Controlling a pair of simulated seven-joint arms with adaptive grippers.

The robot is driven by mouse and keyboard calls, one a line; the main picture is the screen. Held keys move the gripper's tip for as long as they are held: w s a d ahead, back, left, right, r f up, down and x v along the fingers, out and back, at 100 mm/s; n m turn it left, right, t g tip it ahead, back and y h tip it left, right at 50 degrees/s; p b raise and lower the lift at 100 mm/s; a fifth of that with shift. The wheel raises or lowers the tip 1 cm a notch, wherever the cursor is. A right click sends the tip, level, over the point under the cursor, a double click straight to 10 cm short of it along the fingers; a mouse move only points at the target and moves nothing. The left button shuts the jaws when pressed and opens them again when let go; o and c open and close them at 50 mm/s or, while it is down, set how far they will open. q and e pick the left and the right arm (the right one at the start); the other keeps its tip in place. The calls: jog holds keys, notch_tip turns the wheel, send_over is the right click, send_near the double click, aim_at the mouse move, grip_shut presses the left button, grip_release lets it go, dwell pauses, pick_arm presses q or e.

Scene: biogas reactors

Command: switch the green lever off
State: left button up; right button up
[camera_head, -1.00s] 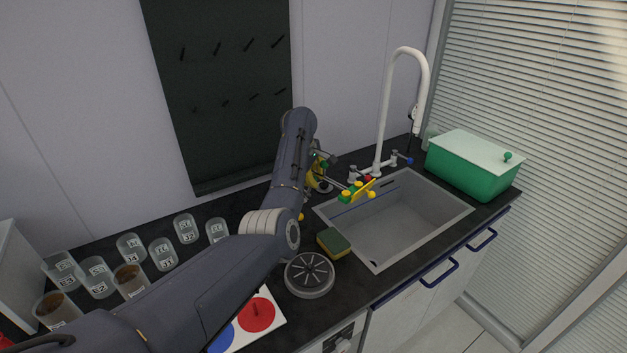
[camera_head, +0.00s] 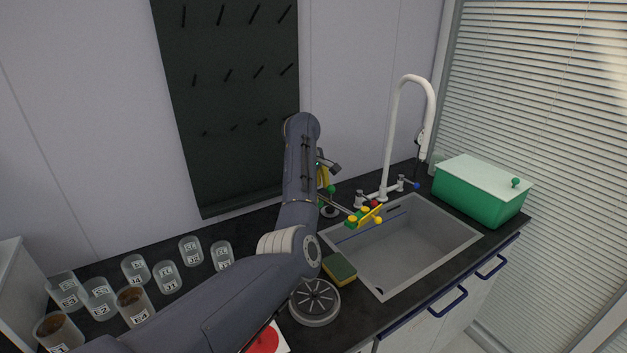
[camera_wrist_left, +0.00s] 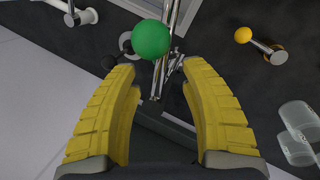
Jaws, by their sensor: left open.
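A green ball-shaped knob (camera_wrist_left: 151,38) on a shiny metal stem shows in the left wrist view, just past my fingertips and roughly centred in their gap. I take it for the green lever. In the head view a small green ball (camera_head: 331,188) shows beside my left gripper (camera_head: 323,176), left of the sink. My left gripper (camera_wrist_left: 160,72) has its two yellow fingers spread apart with nothing held between them. My forearm hides much of the lever's mount in the head view. My right gripper is not in view.
A yellow-knobbed lever (camera_wrist_left: 243,35) stands to the right in the wrist view. A green and yellow fitting (camera_head: 352,221) reaches over the sink (camera_head: 455,232). A white faucet (camera_head: 390,130), a sponge (camera_head: 340,268), a green box (camera_head: 470,198) and several labelled beakers (camera_head: 136,268) are nearby.

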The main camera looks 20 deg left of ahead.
pick_arm(q)
jog(key=shift+v, duration=2.85)
